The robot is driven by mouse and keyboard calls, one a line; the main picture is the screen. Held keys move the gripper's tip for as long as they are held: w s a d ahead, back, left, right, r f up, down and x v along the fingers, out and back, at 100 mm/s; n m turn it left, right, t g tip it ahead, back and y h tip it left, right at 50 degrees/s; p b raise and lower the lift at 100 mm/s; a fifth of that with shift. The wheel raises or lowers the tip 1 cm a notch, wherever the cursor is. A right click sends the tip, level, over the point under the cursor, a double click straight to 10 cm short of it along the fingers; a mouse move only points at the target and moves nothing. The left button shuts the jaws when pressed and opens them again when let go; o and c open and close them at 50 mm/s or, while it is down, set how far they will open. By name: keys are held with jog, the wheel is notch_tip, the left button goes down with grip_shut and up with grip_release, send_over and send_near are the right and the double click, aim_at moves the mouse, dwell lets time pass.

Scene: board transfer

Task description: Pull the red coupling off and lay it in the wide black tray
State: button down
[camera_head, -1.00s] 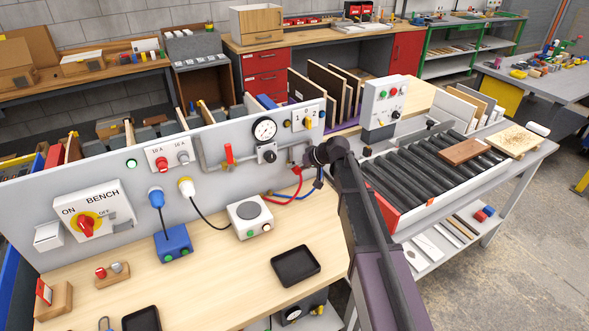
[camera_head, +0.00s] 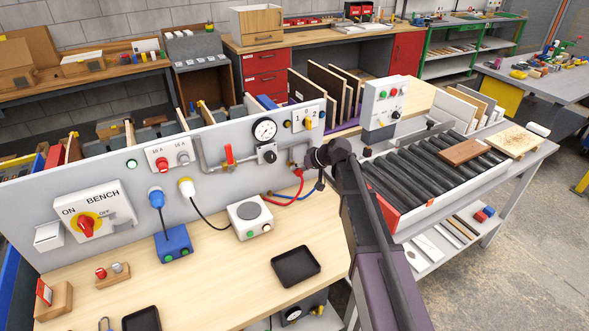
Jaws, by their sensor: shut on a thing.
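My gripper (camera_head: 309,158) is at the right end of the grey panel, partly hidden by my own wrist. It is shut at the end of the red hose (camera_head: 298,185), where the red coupling is; the coupling itself is too small and covered to make out. A blue hose (camera_head: 286,200) runs beside the red one, its upper end near my wrist. A black tray (camera_head: 275,266) lies empty on the wooden bench top, in front of the panel. A second black tray (camera_head: 142,320) is cut off by the bottom edge, so I cannot compare their widths.
A white box with a round grey top (camera_head: 250,217) and a blue box (camera_head: 174,243) stand on the bench (camera_head: 220,280), left of the hoses. A gauge (camera_head: 265,130) and a red-handled valve (camera_head: 228,153) are on the panel. The bench around the middle tray is clear.

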jog(key=shift+s+d, duration=0.65)
jog(key=shift+s, duration=0.3)
dwell(0.6)
jog(key=shift+s+d, duration=0.6)
jog(key=shift+s, duration=0.35)
jog(key=shift+s+d, duration=0.6)
jog(key=shift+s, duration=0.3)
